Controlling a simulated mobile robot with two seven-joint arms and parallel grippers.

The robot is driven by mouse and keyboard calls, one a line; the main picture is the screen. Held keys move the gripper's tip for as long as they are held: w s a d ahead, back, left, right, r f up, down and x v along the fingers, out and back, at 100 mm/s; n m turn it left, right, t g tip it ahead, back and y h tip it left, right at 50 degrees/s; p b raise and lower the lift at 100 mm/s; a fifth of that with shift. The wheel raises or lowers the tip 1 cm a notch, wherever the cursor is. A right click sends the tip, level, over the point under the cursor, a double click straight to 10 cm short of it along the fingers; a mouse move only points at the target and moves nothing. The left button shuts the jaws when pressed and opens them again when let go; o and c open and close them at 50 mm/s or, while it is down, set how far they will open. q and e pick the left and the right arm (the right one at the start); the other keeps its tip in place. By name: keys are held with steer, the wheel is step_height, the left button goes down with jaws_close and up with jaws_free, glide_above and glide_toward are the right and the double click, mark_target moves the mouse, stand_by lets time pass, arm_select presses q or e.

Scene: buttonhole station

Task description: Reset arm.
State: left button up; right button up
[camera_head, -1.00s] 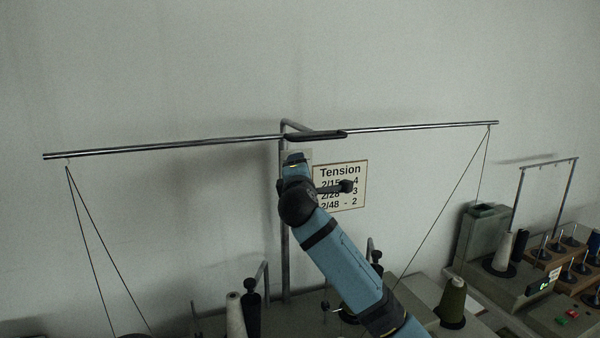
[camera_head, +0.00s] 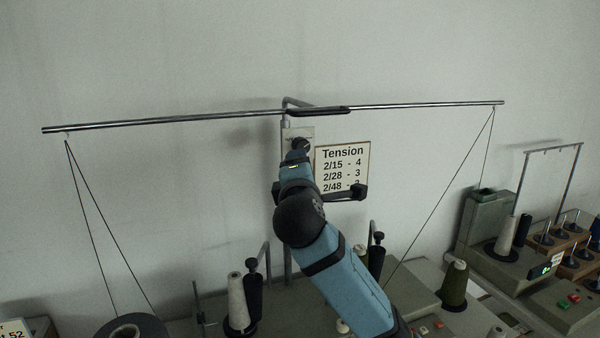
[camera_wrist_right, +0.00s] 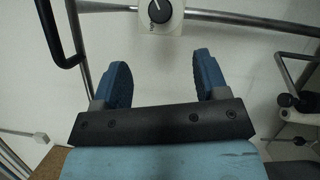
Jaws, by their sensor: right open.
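A long metal rod (camera_head: 180,118) spans the wall on a post, its left end lower than its right. A black handle piece (camera_head: 318,111) sits at its middle. Below it, a round black dial (camera_head: 301,144) is on a pale plate; the dial also shows at the top of the right wrist view (camera_wrist_right: 160,11). My blue right arm reaches up to just below the dial in the head view, where its fingers are not clearly seen. In the right wrist view my right gripper (camera_wrist_right: 160,68) is open and empty, its fingers apart below the dial, not touching it. My left gripper is out of view.
A Tension sign (camera_head: 343,165) hangs right of the dial. Thin threads run down from both rod ends. Cones, including a white one (camera_head: 237,298) and an olive one (camera_head: 454,285), stand below. A grey machine (camera_head: 484,222) stands at right. The wall above the rod is bare.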

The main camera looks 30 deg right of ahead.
steer(key=s+a+f+m+g+y+p, duration=0.1)
steer(key=s+a+f+y, duration=0.15)
steer(key=f, duration=0.85)
steer(key=s+a+f+y, duration=0.1)
steer(key=a+f+y, duration=0.3)
steer(key=f, duration=0.6)
steer(key=s+a+f+m+g+y+p, duration=0.1)
steer(key=a+f+y, duration=0.2)
steer(key=f, duration=0.8)
steer(key=s+a+f+m+g+y, duration=0.1)
steer(key=s+a+f+m+y, duration=0.1)
steer(key=s+f, duration=0.7)
steer(key=s+a+f+m+g+y, duration=0.1)
steer(key=s+a+f+m, duration=0.3)
steer(key=s+f, duration=0.5)
steer(key=s+m+y, duration=0.1)
steer(key=s+m, duration=0.1)
steer(key=s, duration=0.2)
steer(key=shift+s+f+m+p, duration=0.15)
steer(key=shift+f+m+p, duration=0.15)
steer(key=shift+m+p, duration=0.1)
steer(key=shift+y, duration=0.25)
